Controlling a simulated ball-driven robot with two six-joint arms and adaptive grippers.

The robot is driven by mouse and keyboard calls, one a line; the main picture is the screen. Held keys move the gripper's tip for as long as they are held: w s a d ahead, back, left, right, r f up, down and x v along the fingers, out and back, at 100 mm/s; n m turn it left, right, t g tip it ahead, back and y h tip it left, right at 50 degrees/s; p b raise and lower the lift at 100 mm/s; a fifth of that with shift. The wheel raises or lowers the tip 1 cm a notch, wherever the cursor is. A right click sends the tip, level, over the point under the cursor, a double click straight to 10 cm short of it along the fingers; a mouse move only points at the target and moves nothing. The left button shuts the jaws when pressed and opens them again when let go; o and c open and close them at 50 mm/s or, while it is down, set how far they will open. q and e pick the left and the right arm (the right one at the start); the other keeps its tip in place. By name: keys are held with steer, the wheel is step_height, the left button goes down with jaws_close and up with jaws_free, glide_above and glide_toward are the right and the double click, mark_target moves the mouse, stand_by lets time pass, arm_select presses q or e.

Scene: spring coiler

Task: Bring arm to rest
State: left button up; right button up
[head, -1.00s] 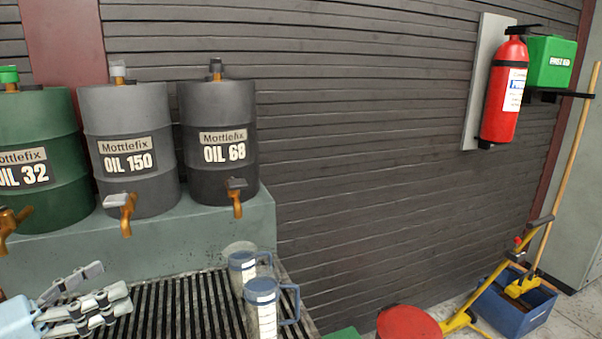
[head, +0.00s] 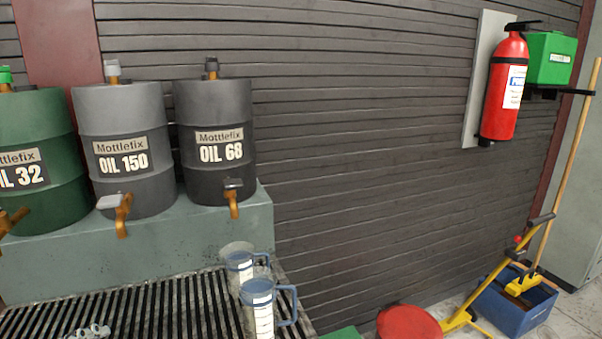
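Only a small grey tip of my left gripper (head: 88,331) shows at the bottom left edge of the head view, low over the slatted grate (head: 160,305). The rest of it is below the frame, so I cannot tell whether it is open or shut. My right gripper is not in view.
Two clear jugs with blue handles, a rear one (head: 240,268) and a front one (head: 258,310), stand at the grate's right end. Oil drums (head: 122,150) with taps stand on a ledge behind. A red round top (head: 408,322) and blue box (head: 515,310) are on the right.

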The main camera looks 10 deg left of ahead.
arm_select(q)
steer(key=s+d+n+g, duration=0.4)
steer(key=s+n, duration=0.5)
step_height(320, 180, down, 29)
steer(key=s+a+g+b, duration=0.2)
steer(key=a+b, duration=0.1)
steer(key=b, duration=0.2)
steer(key=s+f+g+b, duration=0.1)
steer(key=s+f+b, duration=0.4)
steer(key=s+f, duration=1.4)
step_height(320, 180, down, 4)
steer(key=shift+a+r+n+h, duration=0.15)
steer(key=shift+a+n+h, duration=0.15)
steer(key=shift+a+n, duration=0.15)
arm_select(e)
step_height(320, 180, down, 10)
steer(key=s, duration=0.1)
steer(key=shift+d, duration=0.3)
arm_select(q)
steer(key=shift+s, duration=0.1)
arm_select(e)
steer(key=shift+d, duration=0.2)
